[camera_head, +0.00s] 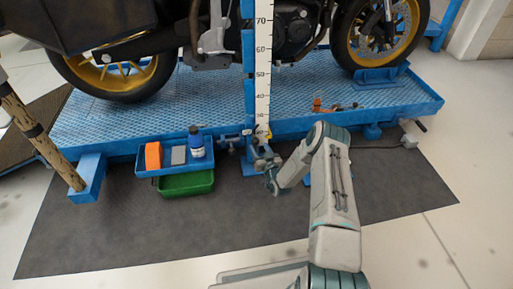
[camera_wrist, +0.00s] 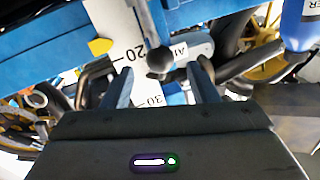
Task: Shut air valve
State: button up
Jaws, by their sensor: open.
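The air valve shows in the wrist view as a grey lever with a black ball knob (camera_wrist: 160,60), beside a grey body with a partly hidden label (camera_wrist: 190,48) beginning "AI". My gripper (camera_wrist: 163,72) is open, with one finger on each side of the knob. I cannot tell whether either finger touches it. In the head view my gripper (camera_head: 268,172) is at the front edge of the blue lift, just below the ruler's foot. The valve is too small and too covered by my gripper to make out clearly there.
A white ruler (camera_head: 263,70) stands upright at the blue lift table (camera_head: 110,115), which bears a motorcycle. Left of my gripper is a blue tray with a blue bottle (camera_head: 196,142) and an orange item (camera_head: 153,155), above a green bin (camera_head: 186,183). The dark mat (camera_head: 150,235) is clear in front.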

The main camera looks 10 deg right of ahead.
aim_at(257, 143)
jog(key=shift+w+a+b, duration=0.2)
jog(key=shift+w+b, duration=0.05)
jog(key=shift+w, duration=0.7)
jog(key=shift+w+a+b, duration=0.15)
jog(key=shift+w+b, duration=0.1)
jog(key=shift+w, duration=0.65)
grip_shut()
jog(key=shift+d, duration=0.1)
